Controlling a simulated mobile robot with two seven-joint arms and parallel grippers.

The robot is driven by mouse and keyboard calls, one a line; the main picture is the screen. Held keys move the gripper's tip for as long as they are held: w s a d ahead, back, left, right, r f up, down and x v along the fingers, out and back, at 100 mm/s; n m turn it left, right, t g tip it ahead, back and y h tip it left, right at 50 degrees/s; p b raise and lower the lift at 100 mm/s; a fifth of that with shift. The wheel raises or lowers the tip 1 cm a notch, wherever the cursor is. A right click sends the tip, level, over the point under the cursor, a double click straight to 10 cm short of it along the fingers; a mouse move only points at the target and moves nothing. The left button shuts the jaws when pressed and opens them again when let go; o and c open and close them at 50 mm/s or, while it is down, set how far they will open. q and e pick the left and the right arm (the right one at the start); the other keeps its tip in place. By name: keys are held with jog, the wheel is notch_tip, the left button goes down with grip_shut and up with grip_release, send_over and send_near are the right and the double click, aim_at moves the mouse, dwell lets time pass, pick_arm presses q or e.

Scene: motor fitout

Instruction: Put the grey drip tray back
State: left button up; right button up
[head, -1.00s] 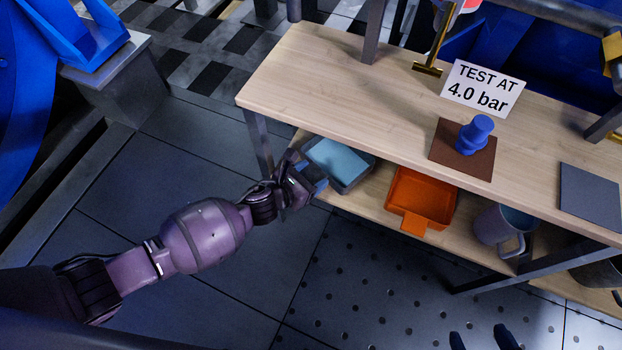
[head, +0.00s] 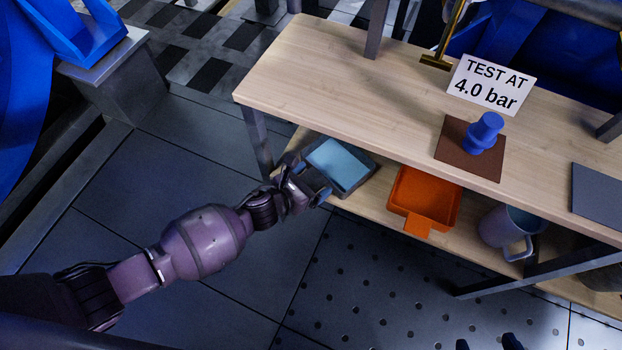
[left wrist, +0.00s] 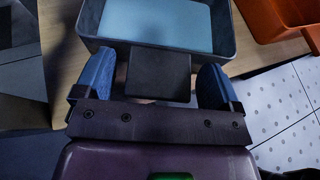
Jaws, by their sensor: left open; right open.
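The grey drip tray (head: 366,183), with a flat light-blue surface inside, sits on the lower shelf of the bench at its left end. In the left wrist view the tray (left wrist: 231,38) lies straight ahead, its dark handle tab (left wrist: 158,76) pointing at me. My left gripper (head: 316,194) is open at the tray's near side. Its blue fingers (left wrist: 154,82) stand on either side of the tab, with a gap visible at each side. My right gripper (head: 487,342) is open and empty at the bottom edge, mostly out of frame.
An orange tray (head: 428,199) and a grey mug (head: 497,228) stand to the right on the lower shelf. The bench top (head: 330,75) overhangs the shelf and carries a blue knob-shaped part (head: 484,133) on a brown mat and a sign (head: 491,84). A bench leg (head: 257,142) stands left.

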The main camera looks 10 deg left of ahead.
pick_arm(q)
jog(key=shift+r, duration=0.2)
jog(key=shift+s+a+r, duration=0.15)
jog(key=shift+a+r, duration=0.05)
jog(key=p+v, duration=0.3)
jog(key=v, duration=0.8)
jog(key=shift+s+p, duration=0.3)
jog(key=shift+p, duration=0.1)
pick_arm(e)
jog(key=shift+s+r+g, duration=0.15)
jog(key=shift+r+g, duration=0.2)
jog(key=shift+g, duration=0.25)
pick_arm(q)
jog(key=shift+r, duration=0.1)
